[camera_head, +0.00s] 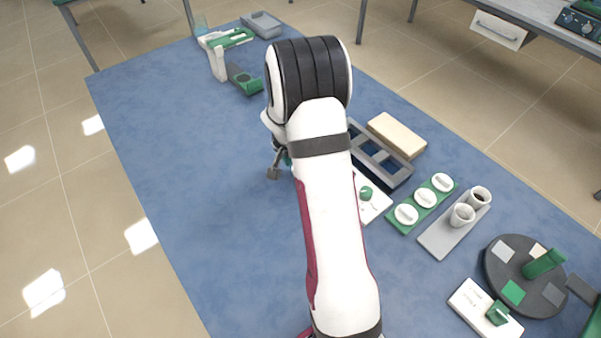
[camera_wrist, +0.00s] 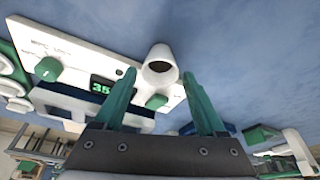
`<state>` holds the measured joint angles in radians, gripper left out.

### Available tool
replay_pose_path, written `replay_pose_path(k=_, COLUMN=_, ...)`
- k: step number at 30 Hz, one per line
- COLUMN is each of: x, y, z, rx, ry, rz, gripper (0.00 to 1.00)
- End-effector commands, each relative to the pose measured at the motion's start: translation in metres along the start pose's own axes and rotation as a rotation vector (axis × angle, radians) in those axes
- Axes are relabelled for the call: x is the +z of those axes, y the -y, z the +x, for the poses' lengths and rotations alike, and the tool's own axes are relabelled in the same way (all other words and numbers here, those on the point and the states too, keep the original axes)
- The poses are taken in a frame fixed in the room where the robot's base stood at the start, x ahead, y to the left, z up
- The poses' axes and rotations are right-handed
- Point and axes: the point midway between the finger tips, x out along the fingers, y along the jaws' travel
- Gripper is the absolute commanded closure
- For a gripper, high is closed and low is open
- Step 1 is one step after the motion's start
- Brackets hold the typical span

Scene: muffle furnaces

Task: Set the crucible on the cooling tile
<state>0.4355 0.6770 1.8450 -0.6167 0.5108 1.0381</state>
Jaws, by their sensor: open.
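In the wrist view a white crucible (camera_wrist: 160,68) with a dark mouth stands on the blue surface in front of a white control panel (camera_wrist: 75,62). My gripper (camera_wrist: 159,75) is open, its two green fingertips on either side of the crucible, with a gap visible to each. In the head view my arm hides this crucible and most of the gripper. A beige slab (camera_head: 397,135), perhaps the cooling tile, lies behind the grey slotted rack.
A grey slotted rack (camera_head: 382,158) lies right of my arm. A green strip with white round pieces (camera_head: 425,198) and a dark turntable (camera_head: 525,275) stand further right and nearer. A white-and-green device (camera_head: 220,55) is at the back left. The left of the blue table is clear.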

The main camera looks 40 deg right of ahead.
Motion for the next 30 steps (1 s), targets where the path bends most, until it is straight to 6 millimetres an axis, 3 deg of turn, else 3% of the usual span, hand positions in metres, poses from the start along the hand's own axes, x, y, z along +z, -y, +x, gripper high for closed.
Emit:
replay_pose_path(k=3, x=0.0, y=-0.001, z=0.025, rx=0.002, ry=0.002, rz=0.0, gripper=0.27)
replay_pose_path(k=6, x=0.0, y=-0.001, z=0.036, rx=0.001, ry=0.002, rz=-0.001, gripper=0.27)
replay_pose_path(k=13, x=-0.001, y=0.0, z=0.038, rx=-0.001, ry=0.001, rz=-0.001, gripper=0.29)
replay_pose_path(k=24, x=-0.001, y=0.0, z=0.037, rx=0.0, ry=0.001, rz=-0.001, gripper=0.95)
replay_pose_path(k=26, x=-0.001, y=0.0, z=0.037, rx=0.0, ry=0.001, rz=-0.001, gripper=1.0)
replay_pose_path(k=30, x=-0.001, y=0.0, z=0.037, rx=0.0, ry=0.001, rz=-0.001, gripper=1.0)
